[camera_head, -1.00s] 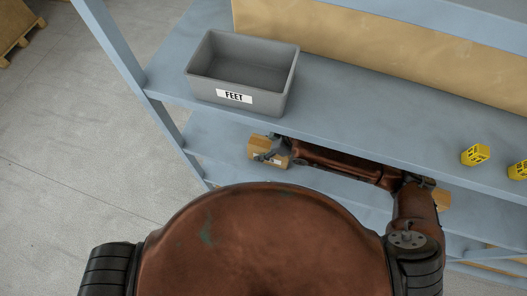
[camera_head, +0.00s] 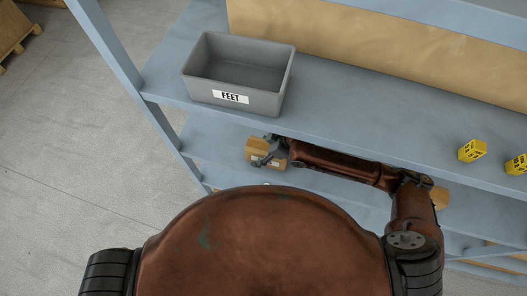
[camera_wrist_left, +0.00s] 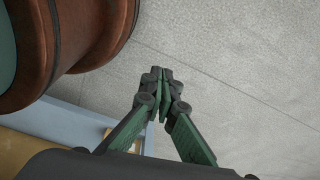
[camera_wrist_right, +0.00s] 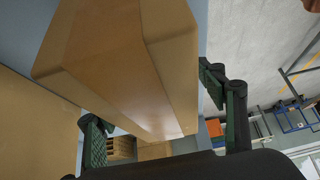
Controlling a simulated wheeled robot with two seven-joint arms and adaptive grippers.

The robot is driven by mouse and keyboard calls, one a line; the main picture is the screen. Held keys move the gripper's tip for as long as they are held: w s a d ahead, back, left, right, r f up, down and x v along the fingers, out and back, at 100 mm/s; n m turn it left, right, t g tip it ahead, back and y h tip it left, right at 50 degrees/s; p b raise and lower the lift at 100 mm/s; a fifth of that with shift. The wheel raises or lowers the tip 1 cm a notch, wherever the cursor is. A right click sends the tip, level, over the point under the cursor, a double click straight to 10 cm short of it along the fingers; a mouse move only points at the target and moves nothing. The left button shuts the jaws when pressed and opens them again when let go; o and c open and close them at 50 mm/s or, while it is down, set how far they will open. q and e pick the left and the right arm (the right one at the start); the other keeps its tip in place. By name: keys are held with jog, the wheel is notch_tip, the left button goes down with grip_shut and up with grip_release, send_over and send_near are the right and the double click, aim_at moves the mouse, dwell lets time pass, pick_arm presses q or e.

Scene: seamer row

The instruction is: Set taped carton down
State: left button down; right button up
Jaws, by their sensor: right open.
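A brown carton (camera_head: 254,145) is on the lower shelf (camera_head: 213,140), under the upper shelf's front edge. In the right wrist view the carton (camera_wrist_right: 105,55) fills the upper left and middle, with a band like tape along its face. My right gripper (camera_head: 268,160) is at the carton; its fingers (camera_wrist_right: 150,98) stand apart, one on each side of it. Whether they touch it I cannot tell. My left gripper (camera_wrist_left: 165,78) is shut and empty above the floor; it does not show in the head view.
A grey bin labelled FEET (camera_head: 232,103) stands on the upper shelf (camera_head: 370,115), above the carton. Two yellow blocks (camera_head: 472,151) are at the right. Another brown box (camera_head: 440,197) shows behind my right arm. A post (camera_head: 120,65) bounds the shelves at left.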

jog(key=v, duration=0.2)
jog(key=shift+d+r, duration=0.2)
jog(key=shift+r, duration=0.15)
jog(key=s+d, duration=0.1)
jog(key=d, duration=0.2)
jog(key=s+d+b, duration=0.1)
jog(key=d, duration=0.3)
jog(key=s+d+b, duration=0.1)
jog(key=d, duration=0.2)
jog(key=shift+s+d, duration=0.25)
jog(key=shift+s, duration=0.05)
jog(key=shift+s+d+r, duration=0.15)
jog(key=shift+s+d, duration=0.05)
jog(key=shift+d, duration=0.35)
